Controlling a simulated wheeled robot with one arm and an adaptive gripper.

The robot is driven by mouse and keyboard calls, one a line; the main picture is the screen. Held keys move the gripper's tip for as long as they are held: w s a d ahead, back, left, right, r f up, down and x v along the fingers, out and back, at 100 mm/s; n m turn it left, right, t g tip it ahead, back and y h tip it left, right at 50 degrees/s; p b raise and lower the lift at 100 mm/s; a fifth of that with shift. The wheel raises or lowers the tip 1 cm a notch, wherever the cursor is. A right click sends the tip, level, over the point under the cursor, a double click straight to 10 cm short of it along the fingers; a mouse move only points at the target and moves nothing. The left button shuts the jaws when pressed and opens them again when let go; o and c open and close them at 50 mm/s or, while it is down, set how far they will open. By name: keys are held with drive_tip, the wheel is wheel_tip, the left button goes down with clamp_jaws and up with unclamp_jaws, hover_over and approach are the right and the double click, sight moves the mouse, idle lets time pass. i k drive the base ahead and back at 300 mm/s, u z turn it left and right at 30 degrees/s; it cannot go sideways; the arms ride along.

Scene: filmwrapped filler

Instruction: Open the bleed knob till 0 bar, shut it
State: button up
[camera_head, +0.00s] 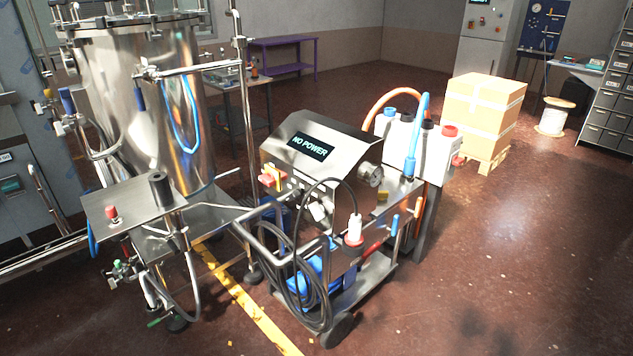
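A steel cart (380,290) stands in the middle, with a control box (320,145) whose screen reads "NO POWER". A round pressure gauge (376,177) sits on the box's right side; its reading is too small to tell. A small yellow part (383,195) shows just below the gauge. A red and yellow switch (271,177) is on the box's front left. On a steel plate at the left are a black cylindrical knob (160,188) and a red knob (112,214). I cannot tell which part is the bleed knob. My gripper is not in view.
A large steel tank (150,110) stands at the left. White containers (420,145) with hoses are behind the cart. Black cable loops (300,285) hang on the cart's front. Cardboard boxes (483,105) sit on a pallet. The floor at right (520,270) is clear.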

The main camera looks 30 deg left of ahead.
sight(382, 195)
drive_tip(key=u, duration=0.6)
drive_tip(key=i, duration=0.95)
drive_tip(key=u, duration=0.4)
drive_tip(key=k, duration=0.3)
drive_tip(key=z, duration=0.85)
drive_tip(key=i, duration=0.7)
drive_tip(key=u, duration=0.7)
drive_tip(key=i, duration=0.6)
drive_tip(key=u, duration=0.5)
